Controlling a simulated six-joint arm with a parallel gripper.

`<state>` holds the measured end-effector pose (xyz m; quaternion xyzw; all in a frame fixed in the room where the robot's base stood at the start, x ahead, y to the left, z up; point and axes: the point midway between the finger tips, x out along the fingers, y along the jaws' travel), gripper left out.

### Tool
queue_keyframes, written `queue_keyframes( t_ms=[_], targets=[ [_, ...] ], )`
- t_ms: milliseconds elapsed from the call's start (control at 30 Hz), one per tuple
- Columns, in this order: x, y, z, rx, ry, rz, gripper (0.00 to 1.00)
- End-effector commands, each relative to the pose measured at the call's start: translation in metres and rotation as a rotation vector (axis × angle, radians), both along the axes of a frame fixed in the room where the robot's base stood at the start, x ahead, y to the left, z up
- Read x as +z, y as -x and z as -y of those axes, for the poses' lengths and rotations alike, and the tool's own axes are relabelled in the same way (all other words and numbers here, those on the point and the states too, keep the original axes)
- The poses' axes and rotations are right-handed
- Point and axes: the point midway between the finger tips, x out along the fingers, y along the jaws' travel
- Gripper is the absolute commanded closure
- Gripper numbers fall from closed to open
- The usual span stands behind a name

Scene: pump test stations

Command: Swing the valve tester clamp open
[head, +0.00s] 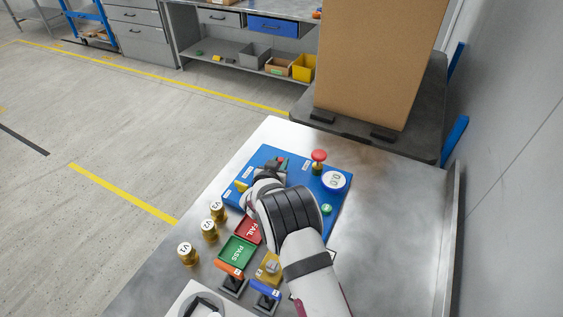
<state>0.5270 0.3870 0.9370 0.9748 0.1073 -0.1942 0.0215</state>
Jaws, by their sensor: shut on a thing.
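The valve tester is a blue board (338,163) on the metal bench, with a red knob on a post (319,155), a round white gauge (334,181) and a green button (327,209). My gripper (268,173) is at the board's far left part, shut on the valve tester clamp. A small red and dark part of the clamp (281,161) shows just beyond the fingers. My wrist and arm hide the rest of the clamp, the grip itself and the middle of the board. I cannot tell the clamp's angle. A yellow piece (242,186) lies at the board's left edge.
Brass valves (209,230) marked with V labels stand left of the board. A red FAIL tray (249,230), a green PASS tray (237,251), and orange (229,269) and blue levers (265,290) sit nearer. A cardboard box (378,60) stands behind. The bench's right side is clear.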

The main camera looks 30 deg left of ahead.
Motion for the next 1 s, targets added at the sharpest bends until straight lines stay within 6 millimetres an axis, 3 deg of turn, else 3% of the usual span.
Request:
queue_keyframes(
  t_ms=[600, 1000],
  targets=[
    [0.0, 0.014, -0.011, 0.53, -0.001, -0.002, 1.0],
    [0.0, 0.022, -0.015, 0.719, -0.002, -0.001, 1.0]
  ],
)
